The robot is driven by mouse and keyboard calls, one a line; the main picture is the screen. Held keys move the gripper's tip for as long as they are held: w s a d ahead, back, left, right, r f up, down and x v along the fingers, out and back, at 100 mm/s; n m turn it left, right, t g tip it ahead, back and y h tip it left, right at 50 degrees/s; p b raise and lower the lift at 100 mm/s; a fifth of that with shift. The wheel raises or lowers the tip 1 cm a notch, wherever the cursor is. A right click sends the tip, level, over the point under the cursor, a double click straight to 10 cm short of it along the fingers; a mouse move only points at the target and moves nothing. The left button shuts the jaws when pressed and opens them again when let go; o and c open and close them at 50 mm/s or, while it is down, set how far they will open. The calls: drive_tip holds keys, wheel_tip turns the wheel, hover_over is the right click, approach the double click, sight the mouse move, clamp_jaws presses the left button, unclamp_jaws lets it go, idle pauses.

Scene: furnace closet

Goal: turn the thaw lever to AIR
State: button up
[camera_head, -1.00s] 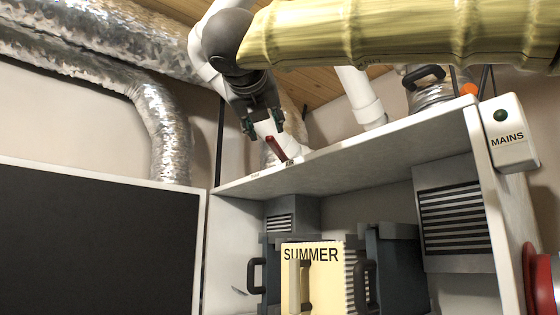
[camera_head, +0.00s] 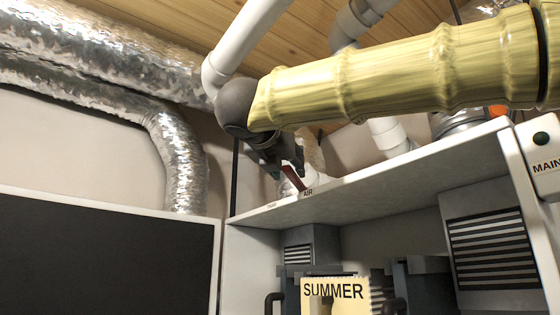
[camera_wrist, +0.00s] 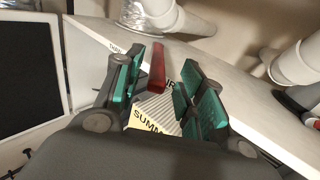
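The red thaw lever (camera_head: 293,178) stands at the top front edge of the white cabinet, leaning with its lower end near the AIR label (camera_head: 308,193). A second, smaller label (camera_head: 272,205) lies to its left, too small to read surely. My gripper (camera_head: 285,170) is at the lever, pointing down. In the wrist view the lever (camera_wrist: 157,68) shows between the two green-padded fingers, with a visible gap on each side. The gripper is open and holds nothing. Whether a finger touches the lever cannot be told.
The white cabinet top (camera_head: 400,165) runs back to the right, with white pipes (camera_head: 390,135) behind. A SUMMER card (camera_head: 335,292) and vents sit below. The MAINS box (camera_head: 541,150) is at right. Silver ducts (camera_head: 180,150) hang at left.

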sight(296, 183)
drive_tip(key=shift+p+x, duration=0.35)
drive_tip(key=shift+x, duration=0.5)
drive_tip(key=shift+w+d, duration=0.15)
drive_tip(key=shift+w, duration=0.3)
clamp_jaws()
